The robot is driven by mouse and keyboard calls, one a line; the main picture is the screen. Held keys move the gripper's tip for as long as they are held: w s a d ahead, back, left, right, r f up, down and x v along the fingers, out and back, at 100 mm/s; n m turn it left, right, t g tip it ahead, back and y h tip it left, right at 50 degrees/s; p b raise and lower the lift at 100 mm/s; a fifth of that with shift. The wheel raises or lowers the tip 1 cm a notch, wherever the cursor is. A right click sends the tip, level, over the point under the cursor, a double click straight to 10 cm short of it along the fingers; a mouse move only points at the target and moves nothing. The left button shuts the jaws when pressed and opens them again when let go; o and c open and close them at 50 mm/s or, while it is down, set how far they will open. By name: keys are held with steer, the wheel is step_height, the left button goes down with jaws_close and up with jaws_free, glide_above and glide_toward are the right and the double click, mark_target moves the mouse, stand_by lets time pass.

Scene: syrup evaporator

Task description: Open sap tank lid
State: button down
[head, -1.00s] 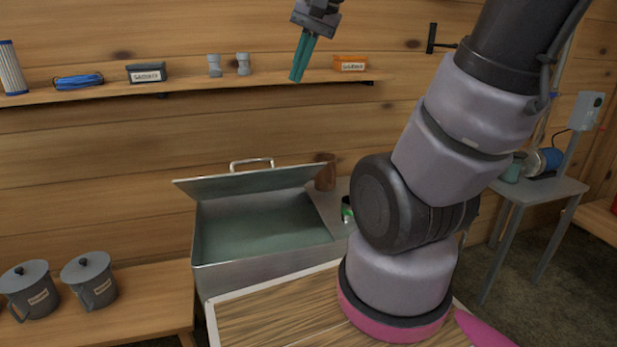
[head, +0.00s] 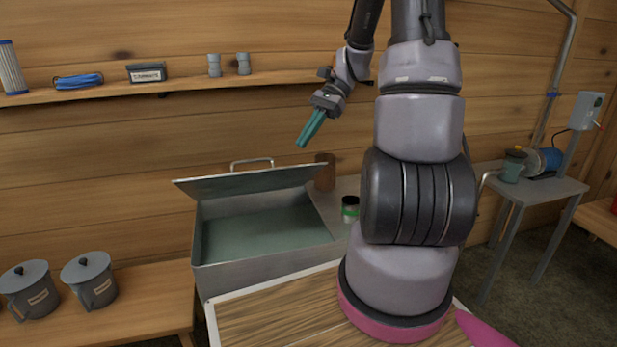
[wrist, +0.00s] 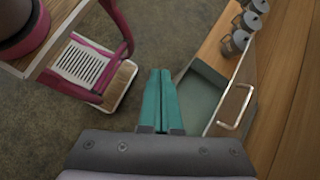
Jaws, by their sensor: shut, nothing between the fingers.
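The sap tank (head: 265,269) is an open-topped metal box in the middle of the head view, with a greenish inside. Its lid (head: 245,182) is tilted up along the back and carries a metal handle (head: 252,162) on top. The lid stands open, and the handle also shows in the wrist view (wrist: 234,107). My gripper (head: 303,142) has teal fingers pressed together with nothing between them. It hangs in the air above the right end of the lid, apart from it, pointing down and left. The fingers also show in the wrist view (wrist: 160,75).
Lidded grey pails (head: 89,281) stand on a wooden bench at left. A wall shelf (head: 190,88) with small items runs behind the tank. A brown cylinder (head: 325,172) and a dark can with a green band (head: 350,209) stand right of the tank. A side table (head: 545,192) holds a blue pump.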

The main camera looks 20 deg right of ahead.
steer(key=w+d+f+m+t+y, duration=0.1)
steer(key=w+d+f+m+y, duration=0.1)
steer(key=d+f+m+y, duration=0.25)
steer(key=w+d+f+m+t+y, duration=0.1)
steer(key=w+f+m+y, duration=0.1)
steer(key=f+m+y, duration=0.45)
steer(key=m+t, duration=1.2)
steer(key=t, duration=0.4)
glide_toward(298, 168)
steer(key=shift+h, duration=0.3)
steer(key=x, duration=0.3)
steer(key=s+x, duration=0.1)
steer(key=x, duration=0.1)
steer(key=shift+w+a+r, duration=0.1)
steer(key=shift+a, duration=0.25)
steer(key=shift+w+r, duration=0.35)
steer(key=shift+r, duration=0.05)
